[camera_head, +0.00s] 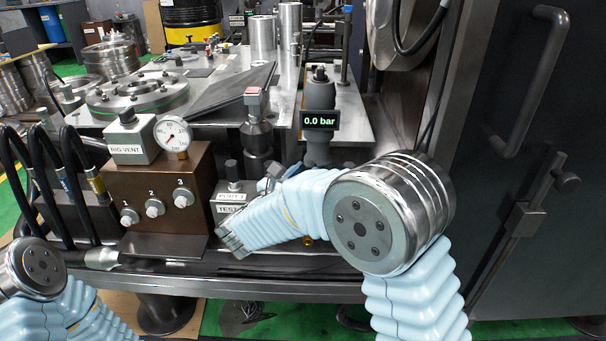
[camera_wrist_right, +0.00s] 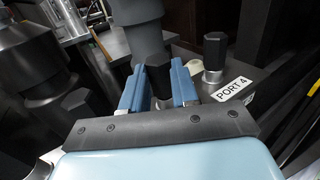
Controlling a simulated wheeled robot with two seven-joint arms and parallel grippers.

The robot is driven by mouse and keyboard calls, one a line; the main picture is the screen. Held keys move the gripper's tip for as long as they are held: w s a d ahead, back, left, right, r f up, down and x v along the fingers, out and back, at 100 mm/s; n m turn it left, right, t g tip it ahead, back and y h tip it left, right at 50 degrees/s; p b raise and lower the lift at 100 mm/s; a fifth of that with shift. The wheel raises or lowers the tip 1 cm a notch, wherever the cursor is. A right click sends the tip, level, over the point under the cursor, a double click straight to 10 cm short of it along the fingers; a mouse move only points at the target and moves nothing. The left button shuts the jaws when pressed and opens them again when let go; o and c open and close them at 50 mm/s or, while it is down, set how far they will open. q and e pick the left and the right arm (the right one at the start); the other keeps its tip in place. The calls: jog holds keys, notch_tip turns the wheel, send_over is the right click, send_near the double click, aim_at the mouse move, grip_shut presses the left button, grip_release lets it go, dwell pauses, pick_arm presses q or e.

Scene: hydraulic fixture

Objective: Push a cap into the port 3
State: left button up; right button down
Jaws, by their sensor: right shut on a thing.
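My right gripper (camera_head: 278,178) is at the grey test block (camera_head: 224,206), partly hidden by my own arm in the head view. In the right wrist view, its two blue fingers (camera_wrist_right: 158,88) are shut around a black cap (camera_wrist_right: 159,78) with a silver part under it. I cannot tell how deep the cap sits. Beside it stands another black-topped cap on a silver stem (camera_wrist_right: 214,52), next to a label reading PORT 4 (camera_wrist_right: 232,90). A black cap (camera_head: 232,170) shows above the block's small port label (camera_head: 231,196). My left gripper is out of view.
A brown manifold (camera_head: 150,185) with several knobs and a gauge (camera_head: 173,134) stands left of the block. A dark pillar with a red top (camera_head: 254,125) and a grey cylinder by a 0.0 bar display (camera_head: 320,119) rise behind. A dark cabinet (camera_head: 510,150) bounds the right.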

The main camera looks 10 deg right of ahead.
jog(key=shift+f, duration=0.15)
jog(key=c, duration=0.8)
grip_release()
